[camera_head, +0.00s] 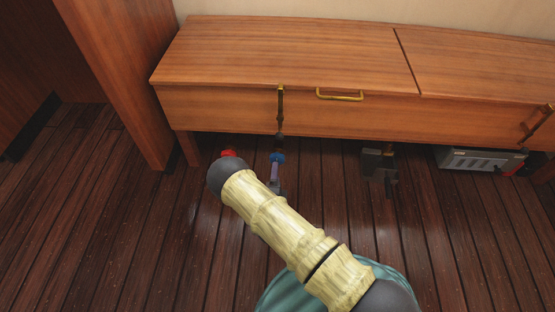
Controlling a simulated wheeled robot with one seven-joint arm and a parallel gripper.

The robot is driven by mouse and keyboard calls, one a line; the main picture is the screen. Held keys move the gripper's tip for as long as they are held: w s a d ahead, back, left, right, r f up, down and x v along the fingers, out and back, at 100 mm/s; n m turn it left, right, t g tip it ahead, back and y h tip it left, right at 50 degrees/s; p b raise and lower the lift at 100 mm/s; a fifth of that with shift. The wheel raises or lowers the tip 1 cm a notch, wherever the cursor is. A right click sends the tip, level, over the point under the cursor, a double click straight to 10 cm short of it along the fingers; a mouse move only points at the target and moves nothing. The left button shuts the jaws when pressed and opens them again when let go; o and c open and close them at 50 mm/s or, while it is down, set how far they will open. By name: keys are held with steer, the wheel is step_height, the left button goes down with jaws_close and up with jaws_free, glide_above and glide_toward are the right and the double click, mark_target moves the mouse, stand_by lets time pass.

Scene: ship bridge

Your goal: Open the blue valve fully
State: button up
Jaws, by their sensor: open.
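The blue valve (277,157) is a small round blue handle under the front edge of the wooden bench, left of the middle of the head view. My arm crosses the lower middle of the view. What looks like the end of my gripper (274,174), small and grey, shows just in front of the blue valve, past the arm. It is open. Most of it is hidden behind my arm, and I cannot tell whether its fingers touch the valve or are around it. How far the valve is turned cannot be seen.
A red valve (229,153) sits left of the blue one, close to my arm's dark joint. The wooden bench (290,50) overhangs both. A dark metal device (379,163) and a grey box (481,159) stand at right. The plank floor in front is clear.

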mark_target(277, 159)
steer(key=w+b, duration=0.2)
steer(key=w, duration=0.2)
steer(key=w+b, duration=0.2)
steer(key=w, duration=0.2)
steer(key=shift+w+d+f+b, duration=0.15)
steer(key=shift+b, duration=0.2)
steer(key=shift+w, duration=0.65)
steer(key=shift+r, duration=0.2)
steer(key=c, duration=0.9)
